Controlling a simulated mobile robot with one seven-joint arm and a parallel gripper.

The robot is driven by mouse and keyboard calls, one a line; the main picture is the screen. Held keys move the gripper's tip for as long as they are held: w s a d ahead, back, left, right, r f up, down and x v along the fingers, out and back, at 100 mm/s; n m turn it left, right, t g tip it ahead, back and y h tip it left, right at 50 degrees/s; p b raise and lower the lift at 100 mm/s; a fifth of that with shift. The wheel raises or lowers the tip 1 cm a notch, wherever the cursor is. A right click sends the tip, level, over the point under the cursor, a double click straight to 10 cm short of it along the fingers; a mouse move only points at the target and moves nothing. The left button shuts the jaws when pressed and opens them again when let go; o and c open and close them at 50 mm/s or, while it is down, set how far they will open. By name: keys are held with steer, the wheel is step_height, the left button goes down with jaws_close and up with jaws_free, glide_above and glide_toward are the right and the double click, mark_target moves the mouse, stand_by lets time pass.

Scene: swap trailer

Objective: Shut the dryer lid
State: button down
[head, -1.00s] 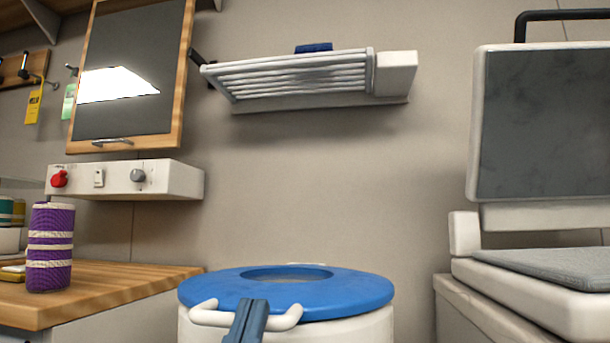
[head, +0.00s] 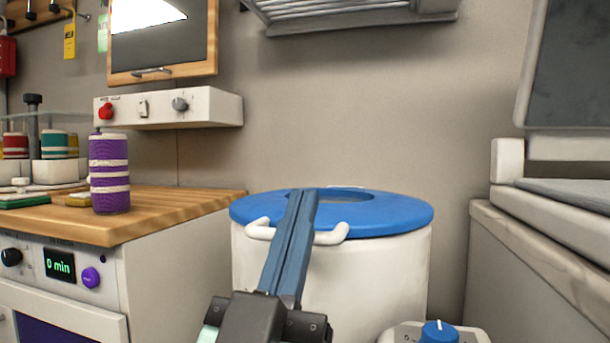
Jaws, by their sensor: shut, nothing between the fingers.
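A white drum-shaped dryer (head: 385,285) stands against the wall. Its round blue lid (head: 395,215) lies flat across the top, with a round recess or opening in its middle. I see no gap between lid and drum from here. A white handle (head: 331,236) curves out at the lid's front. My gripper (head: 303,193) is shut and empty. Its long blue-grey fingers point up and away, crossing in front of the handle and the lid's near part. They hide the handle's middle. I cannot tell whether they touch the lid.
A wooden counter (head: 190,201) with a purple-striped spool (head: 109,175) is at left. Below it is a panel with a "0 min" display (head: 60,264). A press with a raised plate (head: 580,75) stands at right. A blue knob (head: 438,332) shows at the bottom.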

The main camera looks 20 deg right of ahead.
steer(key=b+v, duration=0.4)
steer(key=v, duration=0.5)
steer(key=a+r+n+t+y+p, duration=0.2)
steer(key=r+y+p, duration=0.5)
steer(key=r+p, duration=2.2)
steer(key=a+r+n+t+y+p, duration=0.3)
steer(key=r+y+p, duration=0.4)
steer(key=r+p, duration=2.3)
step_height(320, 180, up, 9)
steer(key=shift+s+a+r+n+y, duration=0.1)
steer(key=shift+s+a+n+y, duration=0.35)
steer(key=shift+a+n, duration=0.4)
steer(key=shift+d, duration=0.1)
